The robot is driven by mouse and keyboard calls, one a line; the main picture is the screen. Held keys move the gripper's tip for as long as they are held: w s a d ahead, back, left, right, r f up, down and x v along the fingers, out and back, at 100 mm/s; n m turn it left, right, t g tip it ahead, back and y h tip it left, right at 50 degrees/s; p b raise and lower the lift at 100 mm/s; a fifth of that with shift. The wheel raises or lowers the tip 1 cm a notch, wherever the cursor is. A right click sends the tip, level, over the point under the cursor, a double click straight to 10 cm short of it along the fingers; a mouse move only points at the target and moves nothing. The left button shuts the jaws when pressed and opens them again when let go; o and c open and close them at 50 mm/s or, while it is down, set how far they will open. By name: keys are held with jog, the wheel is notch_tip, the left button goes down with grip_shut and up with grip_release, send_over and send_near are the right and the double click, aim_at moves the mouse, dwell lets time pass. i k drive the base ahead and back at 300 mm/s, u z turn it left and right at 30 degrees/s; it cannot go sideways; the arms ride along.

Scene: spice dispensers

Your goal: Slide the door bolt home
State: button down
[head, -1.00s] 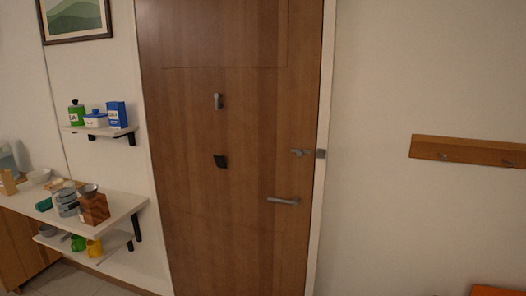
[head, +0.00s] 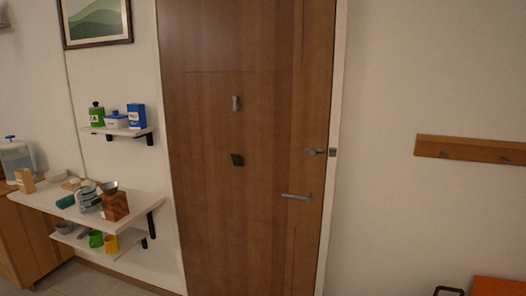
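A brown wooden door (head: 215,215) stands shut in its pale frame in the middle of the head view. The small grey door bolt (head: 315,151) is near the door's right edge, above the lever handle (head: 296,197). A small grey keeper (head: 332,152) sits on the frame just right of the bolt. The bolt is too small here to tell whether its tip is in the keeper. My gripper is not in view.
A grey hook (head: 236,103) and a dark square (head: 237,160) are on the door. Left are a small shelf (head: 120,130) with containers and a cluttered counter (head: 140,207). A wooden coat rail (head: 470,148) is on the right wall.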

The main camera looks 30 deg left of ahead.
aim_at(313, 151)
jog(key=u, duration=0.8)
jog(key=k, duration=1.05)
jog(key=i, duration=0.9)
jog(key=u, duration=0.05)
